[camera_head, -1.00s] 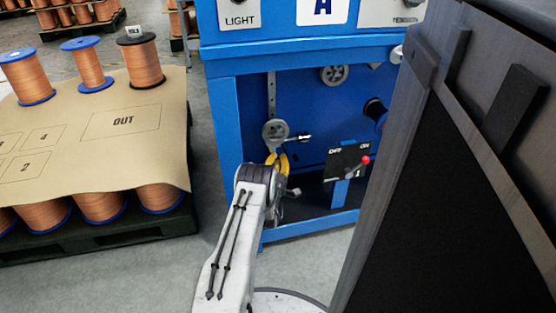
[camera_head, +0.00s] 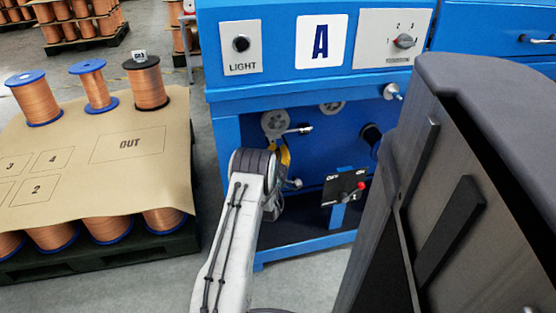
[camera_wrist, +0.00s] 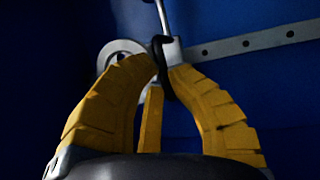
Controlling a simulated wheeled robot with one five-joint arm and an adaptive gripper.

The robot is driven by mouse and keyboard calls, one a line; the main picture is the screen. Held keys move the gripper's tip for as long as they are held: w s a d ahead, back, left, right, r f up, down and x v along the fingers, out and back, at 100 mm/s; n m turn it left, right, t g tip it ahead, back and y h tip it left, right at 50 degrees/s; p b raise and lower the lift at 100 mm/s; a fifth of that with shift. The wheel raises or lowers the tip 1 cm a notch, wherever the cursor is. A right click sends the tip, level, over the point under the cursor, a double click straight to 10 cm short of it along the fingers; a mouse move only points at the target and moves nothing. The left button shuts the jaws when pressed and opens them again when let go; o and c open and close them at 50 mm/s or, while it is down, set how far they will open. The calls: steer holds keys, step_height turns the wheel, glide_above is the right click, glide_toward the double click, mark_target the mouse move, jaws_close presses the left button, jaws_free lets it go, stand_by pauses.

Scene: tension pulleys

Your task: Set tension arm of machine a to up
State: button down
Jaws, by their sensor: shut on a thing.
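Machine A (camera_head: 316,92) is blue with a white "A" plate. Its tension arm has a grey pulley wheel (camera_head: 275,124) with a short rod (camera_head: 300,130) sticking out to the right. The wheel sits high in the open bay, just below the upper frame. My gripper (camera_head: 284,155) has yellow fingers and is just under the wheel, partly hidden by my arm's wrist. In the wrist view my gripper (camera_wrist: 162,65) is shut on the tension arm's grey end (camera_wrist: 168,50), beside the ring-shaped wheel (camera_wrist: 121,48). A strip with holes (camera_wrist: 255,41) runs to the right.
A second wheel (camera_head: 331,108) and a dark roller (camera_head: 370,137) are in the bay. A pallet with copper spools (camera_head: 95,85) and a tan sheet (camera_head: 100,165) is at left.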

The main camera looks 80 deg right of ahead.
step_height(320, 180, up, 4)
steer(key=shift+r+p, duration=0.15)
steer(key=shift+p, duration=0.25)
steer(key=c, duration=1.2)
jaws_free()
steer(key=shift+f, duration=0.2)
steer(key=shift+f, duration=0.1)
steer(key=a, duration=0.4)
steer(key=a+f, duration=0.1)
steer(key=a, duration=0.6)
steer(key=shift+a+f, duration=0.35)
steer(key=shift+a, duration=0.05)
